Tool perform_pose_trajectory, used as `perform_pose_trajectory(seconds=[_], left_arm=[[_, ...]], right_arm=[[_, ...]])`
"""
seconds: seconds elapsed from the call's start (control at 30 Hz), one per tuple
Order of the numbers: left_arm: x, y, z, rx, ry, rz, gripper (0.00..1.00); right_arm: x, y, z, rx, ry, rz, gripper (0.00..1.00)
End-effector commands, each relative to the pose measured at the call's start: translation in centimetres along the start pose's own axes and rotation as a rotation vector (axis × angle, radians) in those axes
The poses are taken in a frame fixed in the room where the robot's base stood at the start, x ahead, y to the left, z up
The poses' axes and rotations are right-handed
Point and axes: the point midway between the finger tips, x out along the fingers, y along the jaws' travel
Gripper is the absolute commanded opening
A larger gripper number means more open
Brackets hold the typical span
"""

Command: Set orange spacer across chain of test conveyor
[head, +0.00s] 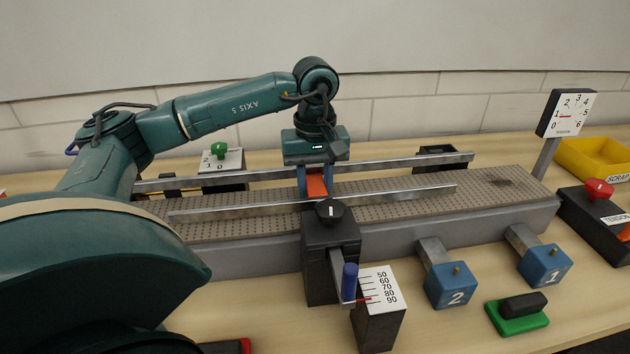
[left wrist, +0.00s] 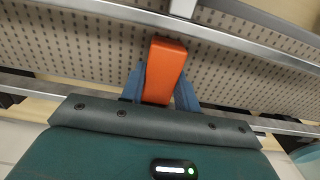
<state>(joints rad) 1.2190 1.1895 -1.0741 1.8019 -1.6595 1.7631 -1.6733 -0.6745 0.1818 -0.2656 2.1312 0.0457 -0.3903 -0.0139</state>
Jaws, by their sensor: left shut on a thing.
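My left gripper (head: 316,190) reaches down over the middle of the test conveyor, between its two metal rails. It is shut on the orange spacer (head: 317,186), a block held between blue fingers. In the left wrist view the orange spacer (left wrist: 164,70) points away from the gripper over the perforated chain (left wrist: 90,55). In the head view the chain (head: 400,190) runs left to right as a grey-brown dotted band. I cannot tell whether the spacer touches the chain. My right gripper is not in view.
A black post with a knob (head: 330,211) and a 50–90 scale (head: 380,288) stands at the conveyor's front. Blue blocks 2 (head: 451,286) and 1 (head: 545,264) sit right of it. A tension dial (head: 567,113), red knob (head: 599,188) and yellow scrap bin (head: 603,157) are at right.

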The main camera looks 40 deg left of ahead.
Motion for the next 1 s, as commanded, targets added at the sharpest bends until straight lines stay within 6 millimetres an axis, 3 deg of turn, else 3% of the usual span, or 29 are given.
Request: perform_pose_trajectory(seconds=[0.27,0.3,0.53,0.8,1.0], left_arm=[[0.4,0.0,0.0,0.000,0.000,0.000,0.08],[0.3,0.0,0.0,0.000,0.000,0.000,0.34],[0.2,0.0,0.0,0.000,0.000,0.000,0.53],[0.0,0.0,0.0,0.000,0.000,0.000,0.53],[-2.2,0.1,0.0,0.001,0.001,0.004,0.53]], right_arm=[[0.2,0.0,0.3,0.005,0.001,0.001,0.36],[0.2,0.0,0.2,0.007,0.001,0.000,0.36],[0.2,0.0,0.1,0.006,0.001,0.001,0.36],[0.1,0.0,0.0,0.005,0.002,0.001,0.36],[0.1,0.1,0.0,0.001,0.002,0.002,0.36]])
